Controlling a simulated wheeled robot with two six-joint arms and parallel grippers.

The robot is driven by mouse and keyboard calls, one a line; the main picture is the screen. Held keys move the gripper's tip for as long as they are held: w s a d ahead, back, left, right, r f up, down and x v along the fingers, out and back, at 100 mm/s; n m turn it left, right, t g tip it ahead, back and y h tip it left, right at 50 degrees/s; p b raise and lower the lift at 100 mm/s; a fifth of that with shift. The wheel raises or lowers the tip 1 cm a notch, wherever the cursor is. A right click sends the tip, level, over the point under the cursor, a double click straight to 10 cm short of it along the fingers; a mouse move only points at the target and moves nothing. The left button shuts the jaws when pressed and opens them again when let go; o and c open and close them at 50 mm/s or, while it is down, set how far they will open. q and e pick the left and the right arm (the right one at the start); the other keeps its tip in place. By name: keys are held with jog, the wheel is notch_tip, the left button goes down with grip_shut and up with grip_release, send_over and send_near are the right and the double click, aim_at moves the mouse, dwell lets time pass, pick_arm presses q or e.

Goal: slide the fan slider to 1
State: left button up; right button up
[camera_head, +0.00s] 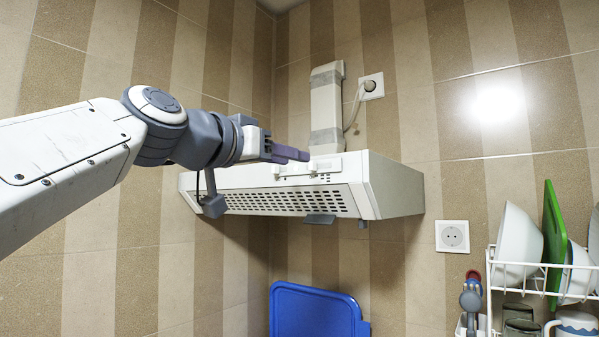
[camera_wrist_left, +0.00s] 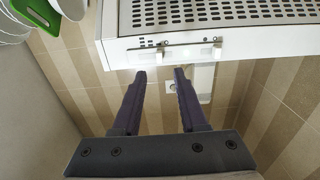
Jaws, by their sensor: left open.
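The white range hood (camera_head: 390,188) hangs on the tiled wall, and its perforated underside shows in the left wrist view (camera_wrist_left: 205,12). Its front strip has a slot panel with two small white slider knobs, one at the left (camera_wrist_left: 160,47) and one at the right (camera_wrist_left: 217,47) in the wrist view. I cannot read any labels or tell which knob is the fan slider. My left gripper (camera_wrist_left: 160,76) is open and empty, with its purple fingertips just short of the front strip, near the wrist view's left knob. In the head view the left gripper (camera_head: 297,153) is in front of the strip and partly covers it.
A white duct (camera_head: 326,105) rises above the hood, beside a plugged socket (camera_head: 371,86). A second socket (camera_head: 453,236) is at lower right. A dish rack (camera_head: 515,290) with bowls and a green board (camera_head: 554,235) stands at right. A blue panel (camera_head: 313,312) is below the hood.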

pick_arm(q)
jog(key=b+v, duration=0.1)
jog(key=v, duration=0.4)
jog(key=shift+s+a, duration=0.1)
pick_arm(e)
notch_tip(320, 180, down, 2)
jog(key=shift+f, duration=0.2)
pick_arm(q)
jog(key=s+d+f+n+g+y, duration=0.1)
jog(key=d+f+g, duration=0.15)
jog(key=f, duration=0.85)
jog(key=s+d+f+g+y, duration=0.1)
jog(key=d+f+g, duration=0.15)
jog(key=f, duration=0.85)
jog(key=s+d+f+n+g+y, duration=0.1)
jog(key=s+d+f+g+y, duration=0.15)
jog(key=f, duration=0.85)
jog(key=s+a+f+m+g+y, duration=0.1)
jog(key=s+a+f+g+y, duration=0.1)
jog(key=s+f, duration=0.7)
jog(key=s+a+f+g+y, duration=0.3)
jog(key=s+a+f, duration=0.3)
jog(key=f, duration=1)
jog(key=s+g, duration=0.1)
jog(key=s, duration=0.2)
jog(key=shift+s+a+f+m+g, duration=0.25)
jog(key=shift+a+m+g, duration=0.1)
jog(key=shift+m, duration=0.05)
jog(key=shift+y, duration=0.25)
